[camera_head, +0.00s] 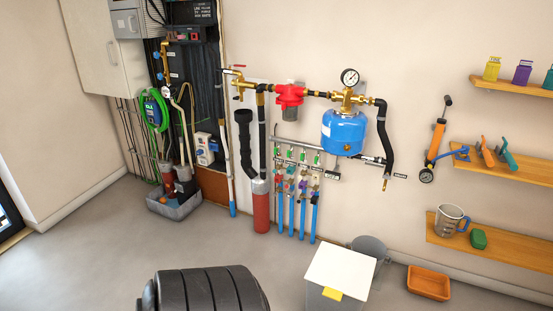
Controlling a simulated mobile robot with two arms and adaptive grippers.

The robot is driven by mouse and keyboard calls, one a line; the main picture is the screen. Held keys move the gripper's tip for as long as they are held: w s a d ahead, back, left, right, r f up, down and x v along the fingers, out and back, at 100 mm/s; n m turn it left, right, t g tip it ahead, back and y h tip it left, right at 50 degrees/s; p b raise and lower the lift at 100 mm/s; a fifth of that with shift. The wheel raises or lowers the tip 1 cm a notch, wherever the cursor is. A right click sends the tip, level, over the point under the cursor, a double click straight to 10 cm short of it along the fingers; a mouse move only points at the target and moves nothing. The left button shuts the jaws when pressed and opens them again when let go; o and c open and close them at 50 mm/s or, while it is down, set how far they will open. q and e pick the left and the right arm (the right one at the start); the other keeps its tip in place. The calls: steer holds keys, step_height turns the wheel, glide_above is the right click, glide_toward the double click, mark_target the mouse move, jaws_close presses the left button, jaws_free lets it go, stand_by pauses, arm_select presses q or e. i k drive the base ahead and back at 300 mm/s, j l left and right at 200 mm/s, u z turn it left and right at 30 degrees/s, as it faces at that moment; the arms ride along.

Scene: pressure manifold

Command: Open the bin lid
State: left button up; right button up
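The bin (322,302) is grey and stands on the floor at the lower middle right, cut off by the bottom edge of the picture. Its flat white lid (342,272) lies over the top and looks closed. A yellow tab (332,294) sits at the lid's near edge. Neither my left nor my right gripper shows in the head view. Nothing is seen touching the bin or the lid.
A grey bucket (374,246) stands right behind the bin, and an orange tray (428,282) lies to its right. A large black ribbed shape (205,292) fills the bottom left of centre. Pipes with a blue tank (343,133) line the wall. Shelves (487,240) jut out at right.

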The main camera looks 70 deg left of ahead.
mark_target(341, 271)
steer(key=u, duration=1.65)
